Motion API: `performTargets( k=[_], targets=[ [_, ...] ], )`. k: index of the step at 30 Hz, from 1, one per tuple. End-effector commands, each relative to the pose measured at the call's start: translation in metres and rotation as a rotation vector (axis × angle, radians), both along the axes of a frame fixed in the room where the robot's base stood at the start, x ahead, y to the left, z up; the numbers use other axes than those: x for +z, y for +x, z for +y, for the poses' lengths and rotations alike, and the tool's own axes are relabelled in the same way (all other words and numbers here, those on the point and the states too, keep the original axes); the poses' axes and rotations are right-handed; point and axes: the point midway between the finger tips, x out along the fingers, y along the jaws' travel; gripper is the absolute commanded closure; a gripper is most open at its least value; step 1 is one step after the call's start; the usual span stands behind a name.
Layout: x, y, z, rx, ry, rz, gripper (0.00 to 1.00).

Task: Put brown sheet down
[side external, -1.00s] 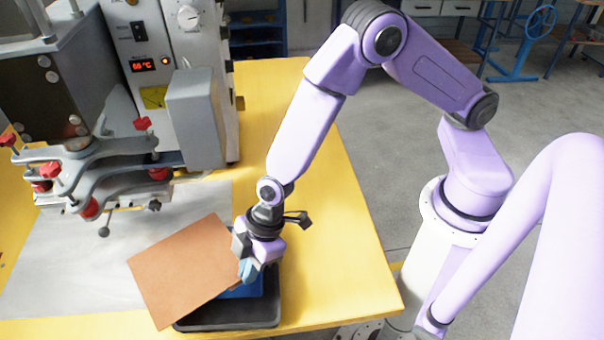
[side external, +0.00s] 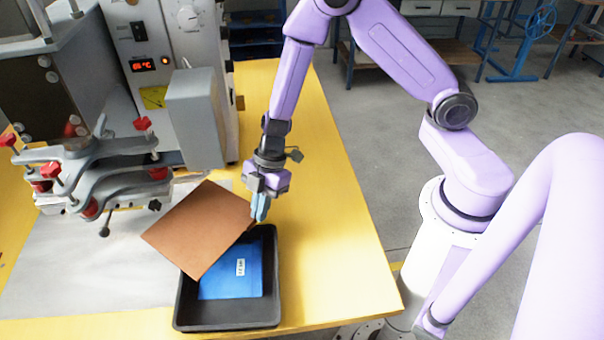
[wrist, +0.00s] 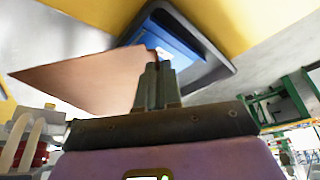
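The brown sheet (side external: 200,228) is a flat, thin, roughly square panel. My gripper (side external: 259,212) is shut on its right corner and holds it up, tilted, above the table and over the left back part of a black tray (side external: 277,290). In the wrist view the brown sheet (wrist: 90,78) reaches out to the left from the closed fingers (wrist: 155,85). The sheet hides part of the tray's left and back side.
A blue sheet with a white label (side external: 230,280) lies in the tray. A welding machine with red-knobbed clamps (side external: 95,170) stands at the left over a grey mat (side external: 80,280). The yellow table (side external: 330,230) is clear to the right of the tray.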

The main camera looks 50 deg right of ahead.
Motion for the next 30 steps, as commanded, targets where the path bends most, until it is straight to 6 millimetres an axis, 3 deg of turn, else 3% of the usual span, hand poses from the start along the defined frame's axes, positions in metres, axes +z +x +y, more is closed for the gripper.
performTargets(
  k=[14,20,26,30],
  targets=[
    [-0.002,0.021,-0.072,0.039,0.0,-0.002,1.0],
    [-0.003,0.027,-0.113,0.057,0.001,-0.002,1.0],
    [-0.004,0.026,-0.171,0.068,0.001,-0.002,1.0],
    [-0.005,0.017,-0.227,0.066,0.001,-0.003,1.0]
  ],
)
